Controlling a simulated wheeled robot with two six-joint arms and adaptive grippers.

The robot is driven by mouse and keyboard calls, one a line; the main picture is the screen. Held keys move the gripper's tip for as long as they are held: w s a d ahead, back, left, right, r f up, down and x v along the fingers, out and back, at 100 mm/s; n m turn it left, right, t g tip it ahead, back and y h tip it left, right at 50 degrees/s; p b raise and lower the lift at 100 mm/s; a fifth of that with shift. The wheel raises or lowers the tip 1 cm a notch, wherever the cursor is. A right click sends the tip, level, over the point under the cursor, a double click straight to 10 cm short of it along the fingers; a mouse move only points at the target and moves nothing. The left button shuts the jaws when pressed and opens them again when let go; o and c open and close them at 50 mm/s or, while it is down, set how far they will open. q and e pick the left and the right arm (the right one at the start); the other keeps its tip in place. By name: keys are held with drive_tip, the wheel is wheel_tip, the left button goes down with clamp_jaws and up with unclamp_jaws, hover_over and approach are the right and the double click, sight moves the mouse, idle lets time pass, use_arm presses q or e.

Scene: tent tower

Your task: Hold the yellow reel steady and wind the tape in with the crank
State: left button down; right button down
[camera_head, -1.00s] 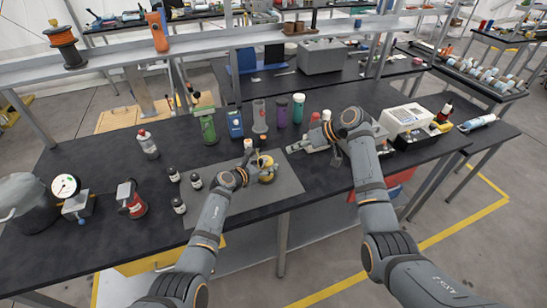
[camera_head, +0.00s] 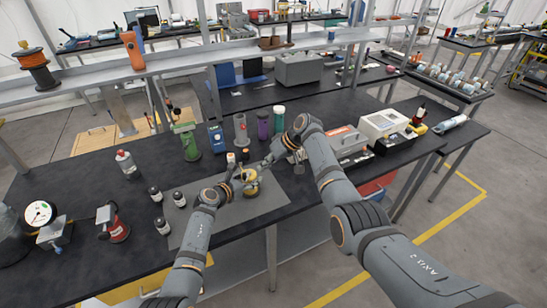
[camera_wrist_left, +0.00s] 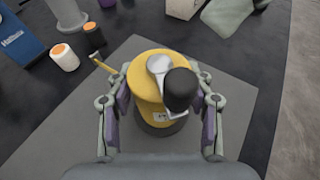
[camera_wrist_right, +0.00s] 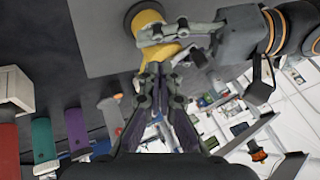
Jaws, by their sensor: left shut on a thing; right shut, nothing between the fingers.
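The yellow reel (camera_head: 252,187) stands on a grey mat (camera_head: 276,199). In the left wrist view the reel (camera_wrist_left: 146,83) has a grey crank arm (camera_wrist_left: 160,64) with a black knob (camera_wrist_left: 183,90) on top. A short yellow strip (camera_wrist_left: 103,65), perhaps the tape, reaches out to the upper left. My left gripper (camera_wrist_left: 160,108) is shut on the reel, a finger on each side. My right gripper (camera_wrist_right: 155,78) is shut and empty, its tips close beside the reel (camera_wrist_right: 150,28); I cannot tell whether they touch. The crank is hidden in the right wrist view.
Behind the reel are a green holder (camera_head: 187,141), a blue box (camera_head: 216,139) and upright cylinders (camera_head: 263,125). White-topped boxes (camera_head: 385,124) stand to the right. The mat's front part is clear.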

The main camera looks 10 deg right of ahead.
drive_tip(key=a, duration=0.1)
drive_tip(key=s+a, duration=0.1)
drive_tip(key=a, duration=0.1)
drive_tip(key=shift+s+a, duration=0.3)
drive_tip(key=shift+a, duration=0.05)
drive_tip(key=shift+a+m+t, duration=0.15)
drive_tip(key=shift+m+t, duration=0.25)
drive_tip(key=shift+m, duration=0.3)
drive_tip(key=shift+s+a+m+t+h, duration=0.15)
drive_tip(key=shift+m+t+h, duration=0.3)
drive_tip(key=shift+m, duration=0.35)
